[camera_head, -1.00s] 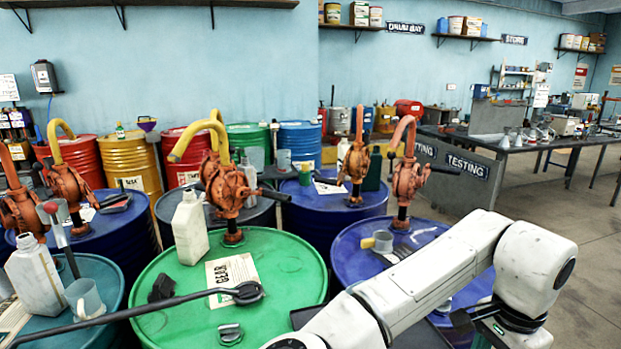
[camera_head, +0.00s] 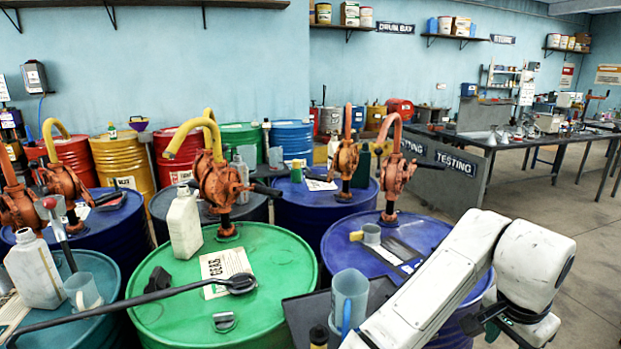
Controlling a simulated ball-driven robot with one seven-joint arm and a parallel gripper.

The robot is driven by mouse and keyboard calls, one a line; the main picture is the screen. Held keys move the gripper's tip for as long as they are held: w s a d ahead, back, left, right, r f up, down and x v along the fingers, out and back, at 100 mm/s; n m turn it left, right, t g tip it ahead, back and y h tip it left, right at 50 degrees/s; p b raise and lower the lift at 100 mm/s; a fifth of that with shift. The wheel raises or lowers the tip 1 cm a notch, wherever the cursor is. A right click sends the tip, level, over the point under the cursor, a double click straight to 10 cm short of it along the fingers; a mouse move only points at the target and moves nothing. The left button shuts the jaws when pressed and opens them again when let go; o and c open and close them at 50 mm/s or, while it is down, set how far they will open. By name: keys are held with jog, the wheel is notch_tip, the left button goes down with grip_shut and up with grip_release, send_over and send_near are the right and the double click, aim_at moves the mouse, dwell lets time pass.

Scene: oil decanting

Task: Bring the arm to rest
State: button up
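My white arm (camera_head: 440,285) reaches in from the bottom right and bends at a rounded joint. My gripper (camera_head: 492,322) shows only in part as dark pieces below that joint, at the lower right edge. Its fingertips are hidden or cut off, so I cannot tell whether it is open or shut. It hangs to the right of the blue drum (camera_head: 345,240), apart from the drum tops as far as I can see.
A grey-blue jug (camera_head: 349,298) stands on a dark tray (camera_head: 300,318) left of my arm. A green drum (camera_head: 150,305) carries a white bottle (camera_head: 184,222) and a long black-handled tool (camera_head: 130,308). Orange pumps (camera_head: 219,185) rise from several drums. The floor (camera_head: 590,260) at right is clear.

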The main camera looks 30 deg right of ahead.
jog(key=w+d+n+t+h, duration=0.2)
jog(key=w+d+n+h, duration=0.15)
jog(key=n, duration=0.35)
jog(key=a+f+n, duration=0.6)
jog(key=a+f, duration=0.1)
jog(key=f, duration=0.2)
jog(key=s+a+f+n+y, duration=0.3)
jog(key=s+a+f, duration=0.2)
jog(key=a+f, duration=0.2)
jog(key=s+a+f+n+g+y, duration=0.1)
jog(key=s+a+f+n+y, duration=0.2)
jog(key=s+a+f, duration=0.3)
jog(key=a+f, duration=0.2)
jog(key=a, duration=0.3)
jog(key=shift+a, duration=0.3)
